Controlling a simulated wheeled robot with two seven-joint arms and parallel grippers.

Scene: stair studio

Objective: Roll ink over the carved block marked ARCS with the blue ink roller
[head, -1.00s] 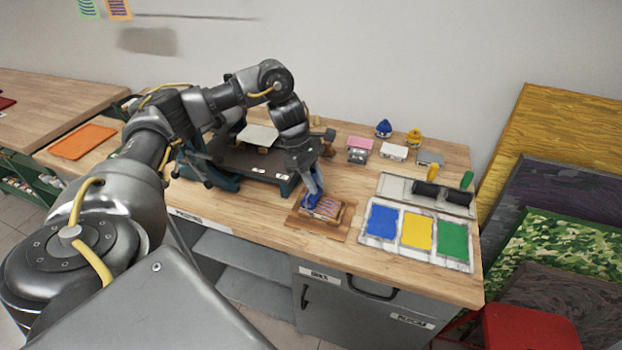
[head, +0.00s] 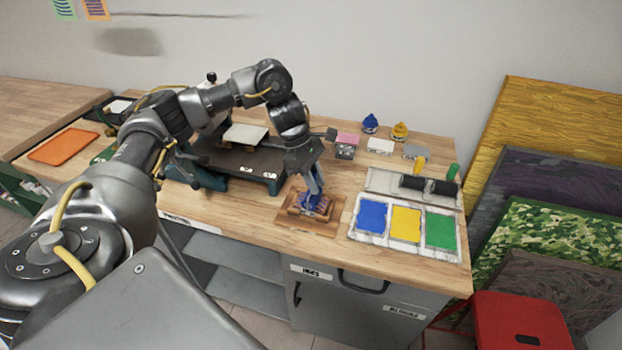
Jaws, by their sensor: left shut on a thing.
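My left gripper (head: 314,190) points down over the wooden board (head: 293,218) near the table's front edge. It is shut on the blue ink roller (head: 318,201), which is mostly hidden by the fingers. The roller is at the carved block (head: 303,207), which lies on the board and shows blue ink over part of its face. Whether roller and block touch is too small to tell. No ARCS marking is readable. My right gripper does not show.
Right of the board lies a slab with blue (head: 372,216), yellow (head: 406,224) and green (head: 441,231) ink. Behind it, a tray (head: 385,182) holds two dark rollers. A press (head: 235,160) stands to the left. Small blocks and blue and yellow knobbed items stand at the back.

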